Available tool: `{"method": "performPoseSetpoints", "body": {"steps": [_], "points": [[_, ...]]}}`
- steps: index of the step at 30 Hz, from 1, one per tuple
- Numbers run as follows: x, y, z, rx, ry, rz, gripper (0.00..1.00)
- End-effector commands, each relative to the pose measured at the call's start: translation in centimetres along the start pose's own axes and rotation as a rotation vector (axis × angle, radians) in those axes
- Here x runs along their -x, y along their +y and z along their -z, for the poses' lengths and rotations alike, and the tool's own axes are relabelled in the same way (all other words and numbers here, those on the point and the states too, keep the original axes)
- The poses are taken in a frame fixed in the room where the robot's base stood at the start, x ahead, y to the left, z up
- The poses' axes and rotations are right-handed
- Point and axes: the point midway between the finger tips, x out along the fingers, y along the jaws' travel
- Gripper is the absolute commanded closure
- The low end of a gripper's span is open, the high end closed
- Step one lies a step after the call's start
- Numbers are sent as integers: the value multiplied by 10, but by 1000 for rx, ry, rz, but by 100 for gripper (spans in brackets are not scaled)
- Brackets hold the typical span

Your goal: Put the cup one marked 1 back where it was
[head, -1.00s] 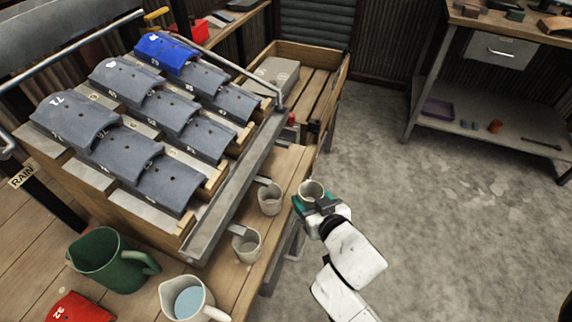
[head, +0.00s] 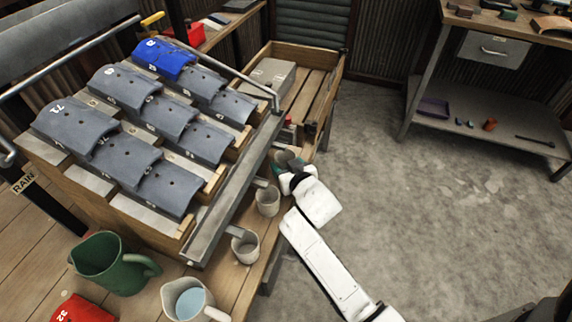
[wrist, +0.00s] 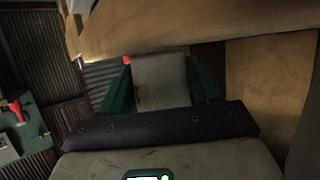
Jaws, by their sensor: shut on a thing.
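My gripper (head: 289,168) is shut on a grey cup (head: 287,157) at the right edge of the bench, near the far end of the gutter. In the wrist view the cup (wrist: 161,82) sits between the two green fingers; no number on it can be read. Two like cups stand on the bench under short spouts: a middle cup (head: 267,201) and a near cup (head: 246,247). The held cup is beyond them, in line with their row. Whether its base touches the bench is hidden.
The metal gutter (head: 228,195) runs close to the left of the cups, below the sloped rack of grey tiles (head: 127,157) and one blue tile (head: 163,58). A green jug (head: 107,263) and a white jug with water (head: 188,300) stand in front. The floor at right is clear.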

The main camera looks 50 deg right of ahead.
Motion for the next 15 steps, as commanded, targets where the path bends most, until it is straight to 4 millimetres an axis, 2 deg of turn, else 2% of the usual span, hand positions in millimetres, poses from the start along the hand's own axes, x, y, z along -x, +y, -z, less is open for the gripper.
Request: {"method": "performPoseSetpoints", "body": {"steps": [11, 12, 15], "points": [[-2, 0, -3, 0, 3, 1, 71], [-1, 0, -3, 0, 3, 0, 37], [-1, 0, -2, 0, 3, 0, 27]]}}
